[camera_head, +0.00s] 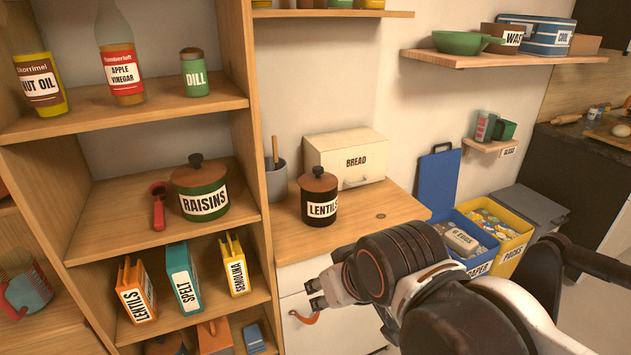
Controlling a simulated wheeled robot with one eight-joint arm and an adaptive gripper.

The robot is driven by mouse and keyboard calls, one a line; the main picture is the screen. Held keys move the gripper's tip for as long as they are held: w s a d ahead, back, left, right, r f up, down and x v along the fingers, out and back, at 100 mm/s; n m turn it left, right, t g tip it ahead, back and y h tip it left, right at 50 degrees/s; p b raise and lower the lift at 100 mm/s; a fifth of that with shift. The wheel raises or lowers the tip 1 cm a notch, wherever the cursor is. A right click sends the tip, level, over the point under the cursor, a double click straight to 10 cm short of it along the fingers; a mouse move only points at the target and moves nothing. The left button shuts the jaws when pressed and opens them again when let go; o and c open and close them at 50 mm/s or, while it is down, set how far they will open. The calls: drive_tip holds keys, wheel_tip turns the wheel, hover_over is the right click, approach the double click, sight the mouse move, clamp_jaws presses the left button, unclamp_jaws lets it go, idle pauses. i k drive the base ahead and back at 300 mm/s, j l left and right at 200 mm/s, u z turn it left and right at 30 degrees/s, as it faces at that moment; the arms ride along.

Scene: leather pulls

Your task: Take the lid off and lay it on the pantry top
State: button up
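A dark jar labelled LENTILS (320,208) stands upright on the wooden pantry top (375,220). Its brown lid (318,181) with a dark knob sits on it. A green pot labelled RAISINS (205,203) stands on the middle shelf at left, with a brown, dark-knobbed lid (198,174) on it. My gripper (314,294) is in front of and below the pantry top's front edge, apart from both lids. It points left, close to an orange pull (304,318) on the white front; I cannot tell whether they touch. Its finger gap is too small to judge.
A BREAD box (345,160) and a grey crock (276,182) stand behind the jar. The pantry top right of the jar is clear. A shelf post (250,160) separates the pot from the pantry top. A blue board (438,180) and bins (500,225) stand at right.

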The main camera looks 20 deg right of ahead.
sight(317, 180)
drive_tip(key=i+z, duration=0.4)
drive_tip(key=i+j+z, duration=0.15)
drive_tip(key=z, duration=0.2)
drive_tip(key=i+j+z, duration=0.25)
drive_tip(key=z, duration=0.15)
